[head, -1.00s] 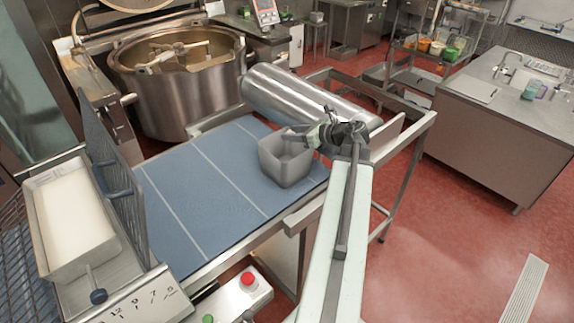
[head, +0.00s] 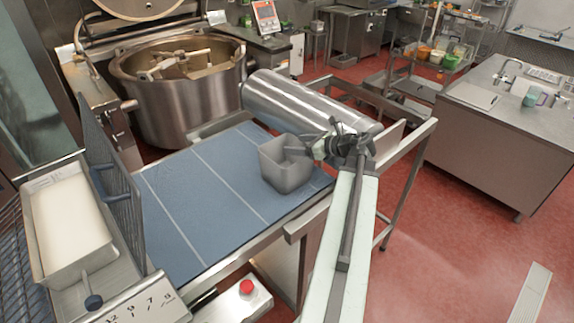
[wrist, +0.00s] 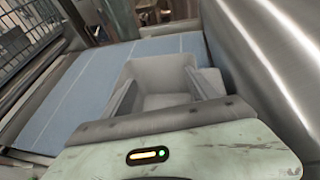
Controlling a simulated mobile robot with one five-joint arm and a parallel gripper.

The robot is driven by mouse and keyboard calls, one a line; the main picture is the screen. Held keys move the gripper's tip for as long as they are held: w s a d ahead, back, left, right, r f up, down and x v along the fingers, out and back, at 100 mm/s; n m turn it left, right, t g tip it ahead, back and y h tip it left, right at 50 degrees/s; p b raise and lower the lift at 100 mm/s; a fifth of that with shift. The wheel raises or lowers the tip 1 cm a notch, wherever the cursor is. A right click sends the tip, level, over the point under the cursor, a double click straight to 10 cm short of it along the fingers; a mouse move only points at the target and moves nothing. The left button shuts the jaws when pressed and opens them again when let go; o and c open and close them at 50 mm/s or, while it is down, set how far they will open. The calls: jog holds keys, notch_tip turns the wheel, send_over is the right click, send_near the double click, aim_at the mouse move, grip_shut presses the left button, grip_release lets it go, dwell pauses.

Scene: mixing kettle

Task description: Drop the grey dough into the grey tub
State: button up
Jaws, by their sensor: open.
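The grey tub (head: 286,176) stands upright on the blue belt, near its right end. It also shows in the wrist view (wrist: 177,76), with its open top facing me. My gripper (head: 296,149) is open at the tub's upper right rim. In the wrist view my gripper's two fingers (wrist: 167,88) are spread wide, with the tub's opening between and beyond them. Nothing shows held between the fingers. I cannot make out the grey dough as a separate thing; the head view hides the tub's floor, and the wrist view shows only plain grey inside.
A shiny metal roller (head: 300,100) lies behind the tub, close to my gripper. A large mixing kettle (head: 180,105) stands at the back left. A tray of pale material (head: 68,222) is at the left. The blue belt (head: 190,215) left of the tub is clear.

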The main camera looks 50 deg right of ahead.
jog(key=p+v, duration=0.1)
jog(key=v, duration=0.5)
jog(key=shift+p, duration=0.35)
